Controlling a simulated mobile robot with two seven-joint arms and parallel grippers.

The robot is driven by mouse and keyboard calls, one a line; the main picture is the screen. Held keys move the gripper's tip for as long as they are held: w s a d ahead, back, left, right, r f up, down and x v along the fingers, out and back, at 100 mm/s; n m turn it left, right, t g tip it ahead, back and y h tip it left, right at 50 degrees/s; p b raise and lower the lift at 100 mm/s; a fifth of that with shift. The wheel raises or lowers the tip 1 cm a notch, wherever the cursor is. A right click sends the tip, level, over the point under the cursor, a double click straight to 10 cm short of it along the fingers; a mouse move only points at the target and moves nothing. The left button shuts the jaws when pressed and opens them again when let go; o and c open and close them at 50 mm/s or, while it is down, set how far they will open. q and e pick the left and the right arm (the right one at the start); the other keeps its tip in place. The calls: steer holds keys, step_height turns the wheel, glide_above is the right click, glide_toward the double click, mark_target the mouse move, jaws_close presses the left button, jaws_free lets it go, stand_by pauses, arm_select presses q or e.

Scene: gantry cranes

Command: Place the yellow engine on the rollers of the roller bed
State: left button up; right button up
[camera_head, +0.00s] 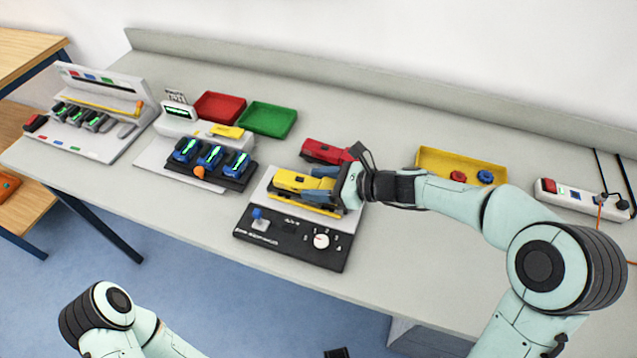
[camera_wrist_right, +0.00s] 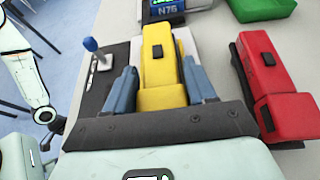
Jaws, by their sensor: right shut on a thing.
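The yellow engine (camera_head: 299,184) lies over the top of a grey and black device with a blue-knobbed lever and a white dial, which I take to be the roller bed (camera_head: 287,239). The rollers are not visible. My right gripper (camera_head: 326,188) is shut on the yellow engine. In the right wrist view the blue fingers of the gripper (camera_wrist_right: 161,90) sit on both sides of the engine (camera_wrist_right: 160,55). I cannot tell whether the engine touches the bed.
A red engine (camera_head: 325,150) lies just behind the bed; it also shows in the right wrist view (camera_wrist_right: 272,85). A blue-unit rack (camera_head: 211,160) stands to the left. Red (camera_head: 219,107), green (camera_head: 268,119) and yellow (camera_head: 462,168) trays lie further back. The front table right of the bed is clear.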

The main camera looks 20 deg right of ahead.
steer(key=shift+f, duration=0.2)
steer(key=o, duration=1.3)
steer(key=shift+c, duration=0.2)
steer(key=shift+s+d+r, duration=0.1)
steer(key=shift+d+r, duration=0.15)
steer(key=shift+r, duration=0.1)
steer(key=v, duration=1.1)
steer(key=shift+s+d+p, duration=0.15)
steer(key=shift+s+p, duration=0.05)
steer(key=shift+p, duration=0.2)
